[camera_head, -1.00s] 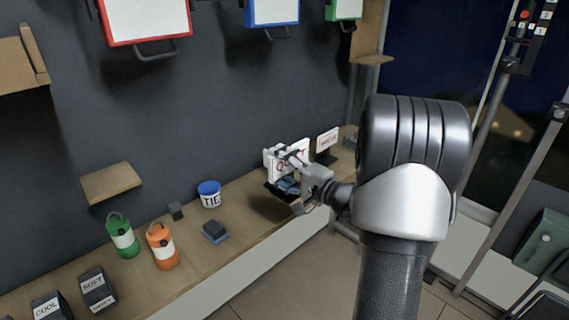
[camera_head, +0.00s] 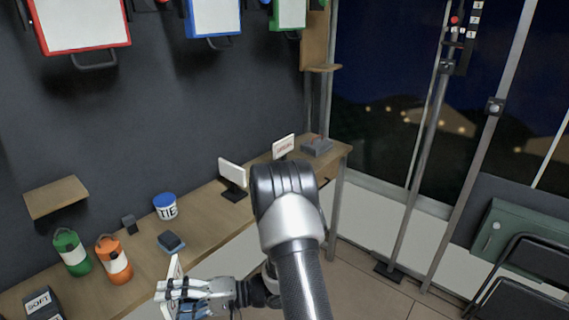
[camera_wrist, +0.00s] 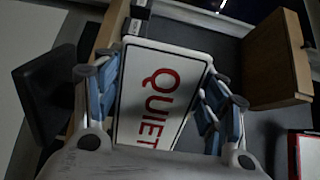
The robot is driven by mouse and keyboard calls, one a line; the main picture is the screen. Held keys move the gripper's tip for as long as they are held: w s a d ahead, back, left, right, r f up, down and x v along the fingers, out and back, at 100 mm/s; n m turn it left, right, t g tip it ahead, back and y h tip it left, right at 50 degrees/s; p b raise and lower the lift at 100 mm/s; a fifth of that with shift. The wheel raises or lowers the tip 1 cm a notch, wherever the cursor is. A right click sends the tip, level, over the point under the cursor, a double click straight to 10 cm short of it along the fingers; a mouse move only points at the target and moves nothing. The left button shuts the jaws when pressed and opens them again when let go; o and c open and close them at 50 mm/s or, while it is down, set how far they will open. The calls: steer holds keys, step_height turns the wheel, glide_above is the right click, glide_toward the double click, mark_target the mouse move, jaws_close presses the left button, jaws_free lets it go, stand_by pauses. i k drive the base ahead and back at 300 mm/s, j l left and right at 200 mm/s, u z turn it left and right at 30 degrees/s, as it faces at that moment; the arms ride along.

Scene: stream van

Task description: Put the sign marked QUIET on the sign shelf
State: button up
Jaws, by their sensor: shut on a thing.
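My gripper (camera_head: 172,290) is shut on the QUIET sign (camera_wrist: 158,95), a white plate with red letters and a dark border. In the wrist view the sign lies between the two blue-padded fingers (camera_wrist: 160,105). In the head view the sign (camera_head: 174,272) shows nearly edge-on, in front of the counter's front edge, and its lettering cannot be read there. A small wooden wall shelf (camera_head: 56,196) is at the left, above the counter, with nothing seen on it. No label shows which is the sign shelf.
On the counter (camera_head: 205,205) stand a white sign (camera_head: 232,174), a red-lettered sign (camera_head: 283,147), the TIE tub (camera_head: 165,206), a green canister (camera_head: 71,252), an orange canister (camera_head: 113,260) and dark blocks (camera_head: 171,241). Framed panels (camera_head: 82,22) hang above. Wrist view shows a wooden box-like piece (camera_wrist: 268,62).

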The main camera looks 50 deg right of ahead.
mark_target(325, 66)
steer(key=l, duration=0.7)
steer(key=i+l, duration=0.1)
steer(key=l, duration=0.6)
steer(key=i+l, duration=0.1)
steer(key=l, duration=0.6)
